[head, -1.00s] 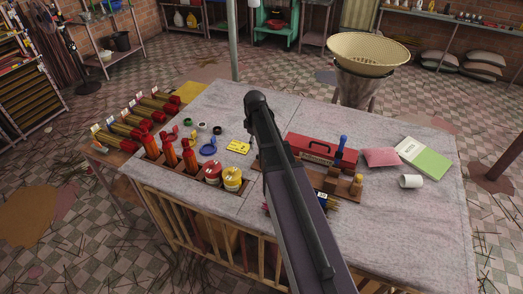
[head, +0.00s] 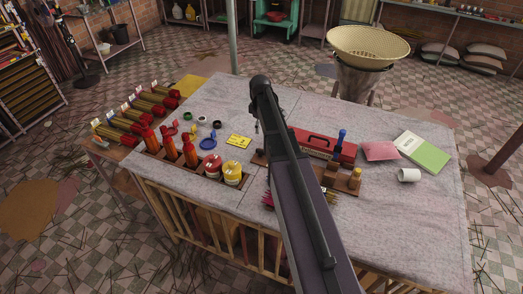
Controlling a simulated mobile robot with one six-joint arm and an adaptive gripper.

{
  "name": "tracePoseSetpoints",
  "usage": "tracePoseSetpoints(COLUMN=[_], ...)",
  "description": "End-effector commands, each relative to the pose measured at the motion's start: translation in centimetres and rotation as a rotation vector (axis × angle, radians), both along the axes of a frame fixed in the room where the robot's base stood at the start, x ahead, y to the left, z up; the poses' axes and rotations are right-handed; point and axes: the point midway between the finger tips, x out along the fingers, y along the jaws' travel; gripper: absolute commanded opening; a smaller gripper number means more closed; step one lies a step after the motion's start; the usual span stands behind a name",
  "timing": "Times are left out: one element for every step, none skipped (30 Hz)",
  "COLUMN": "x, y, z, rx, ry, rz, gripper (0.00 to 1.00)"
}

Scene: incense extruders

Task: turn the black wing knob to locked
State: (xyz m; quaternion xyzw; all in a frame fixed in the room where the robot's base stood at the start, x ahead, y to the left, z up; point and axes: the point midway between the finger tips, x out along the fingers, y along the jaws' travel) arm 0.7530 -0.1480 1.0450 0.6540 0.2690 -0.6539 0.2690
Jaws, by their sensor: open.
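I cannot make out the black wing knob in the head view; it may be hidden behind my arm or too small to tell. A small black ring-like piece (head: 217,125) lies on the grey cloth of the table, left of my arm. My arm rises from the bottom of the picture to above the middle of the table. My gripper is hidden behind it, so its jaws and their distance to anything do not show. A wooden block with short yellowish pegs (head: 340,181) stands just right of the arm.
A red toolbox (head: 322,145) with a blue-topped piece stands right of the arm. Red and yellow tins (head: 232,172) and upright red-orange tubes stand in a wooden rack on the left. A pink pouch (head: 380,151), a notebook (head: 422,154) and a white cup (head: 409,175) lie at right. The front right cloth is clear.

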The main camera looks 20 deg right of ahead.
Motion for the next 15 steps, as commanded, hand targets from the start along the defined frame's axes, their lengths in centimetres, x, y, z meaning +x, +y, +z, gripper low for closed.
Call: tracePoseSetpoints(x=[0.0, 0.0, 0.0, 0.0, 0.0, 0.0, 0.0, 0.0, 0.0, 0.0, 0.0, 0.0, 0.0, 0.0, 0.0], y=[0.0, 0.0, 0.0, 0.0, 0.0, 0.0, 0.0, 0.0, 0.1, 0.1, 0.1, 0.1, 0.1, 0.1, 0.1], z=[-0.5, -0.7, -0.9, -1.1, -1.3, -1.6, -1.9, -2.1, -2.4, -2.6, -2.9, -3.2, -3.4, -3.6, -3.9], rx=[0.0, 0.0, 0.0, 0.0, 0.0, 0.0, 0.0, 0.0, 0.0, 0.0, 0.0, 0.0, 0.0, 0.0, 0.0], ry=[0.0, 0.0, 0.0, 0.0, 0.0, 0.0, 0.0, 0.0, 0.0, 0.0, 0.0, 0.0, 0.0, 0.0, 0.0], rz=[0.0, 0.0, 0.0, 0.0, 0.0, 0.0, 0.0, 0.0, 0.0, 0.0, 0.0, 0.0, 0.0, 0.0, 0.001], gripper=[0.54, 0.54, 0.54, 0.54, 0.54, 0.54, 0.54, 0.54, 0.54, 0.54, 0.54, 0.54, 0.54, 0.54, 0.54])
